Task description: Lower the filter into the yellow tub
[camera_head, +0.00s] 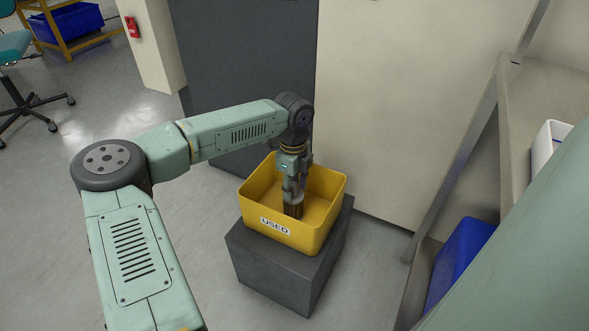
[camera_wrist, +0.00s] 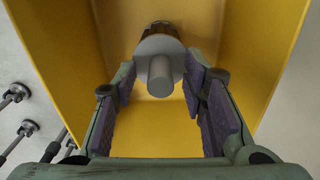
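The yellow tub (camera_head: 321,223), labelled USED, stands open-topped and upright; its yellow walls also fill much of the wrist view (camera_wrist: 262,45). The filter (camera_head: 293,208) is a small, brownish cylinder with a pale end, inside the tub. In the wrist view the filter (camera_wrist: 160,70) shows a grey end cap with a round stub facing me and a darker body behind. My gripper (camera_head: 292,192) points down into the tub. Its fingertips (camera_wrist: 162,62) are against both sides of the cap, shut on the filter. I cannot tell whether the filter's lower end touches the tub floor.
The tub sits on a dark grey block (camera_head: 275,270). A pale wall panel (camera_head: 400,110) and a dark panel (camera_head: 240,60) stand behind. At the right are a shelf frame (camera_head: 515,110) and a blue bin (camera_head: 460,262). Floor lies open left of the block.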

